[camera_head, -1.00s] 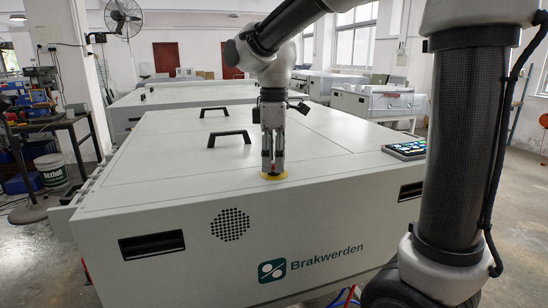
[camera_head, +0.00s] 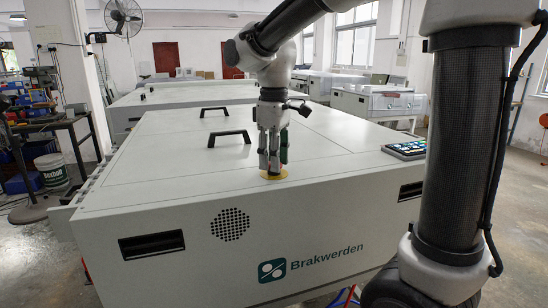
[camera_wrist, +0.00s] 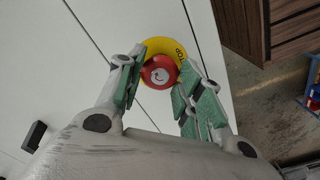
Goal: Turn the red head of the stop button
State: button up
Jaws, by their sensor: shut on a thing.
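The stop button's round red head (camera_wrist: 159,71) sits on a yellow disc (camera_wrist: 168,46) with black lettering, near the machine's front top edge. My gripper (camera_head: 271,168) points straight down at the button. In the wrist view my gripper (camera_wrist: 158,82) has one green-padded finger on each side of the red head, shut on it. A white mark shows on top of the head.
The large white machine (camera_head: 150,205) has two black handles (camera_head: 229,138) on its top, behind and left of the button. A control panel (camera_head: 405,150) lies at the top's right edge. The surface around the button is clear.

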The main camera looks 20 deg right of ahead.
jog(key=shift+m, duration=1.4)
jog(key=o, duration=1.1)
jog(key=shift+c, duration=0.2)
notch_tip(320, 180, up, 12)
